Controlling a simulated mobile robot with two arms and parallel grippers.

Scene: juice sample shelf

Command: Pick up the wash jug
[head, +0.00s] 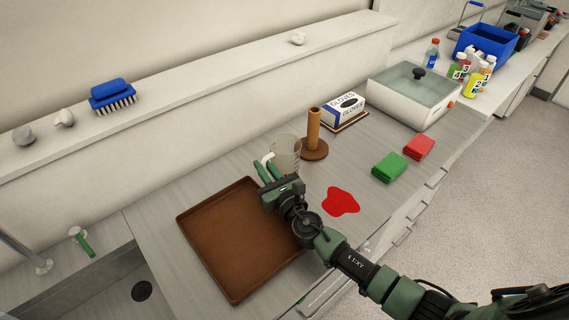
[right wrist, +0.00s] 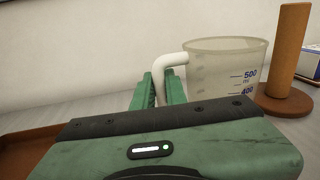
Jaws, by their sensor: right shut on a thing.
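The wash jug (head: 285,154) is a clear measuring jug with blue marks and a white handle. It stands upright at the back of the counter, beside a wooden post. In the right wrist view the jug (right wrist: 225,72) is close ahead, its handle (right wrist: 168,66) toward me. My right gripper (head: 268,171) reaches it from the front, and its green fingers (right wrist: 160,90) are shut on the handle. Whether the jug's base touches the counter is hidden. My left gripper is not in view.
A brown tray (head: 192,215) lies left of my right arm and a red spill (head: 342,201) right of it. The wooden post (head: 314,130) stands close behind the jug. Green (head: 389,167) and red (head: 419,147) cloths, a glove box (head: 345,105) and a lidded white box (head: 400,100) are further right.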

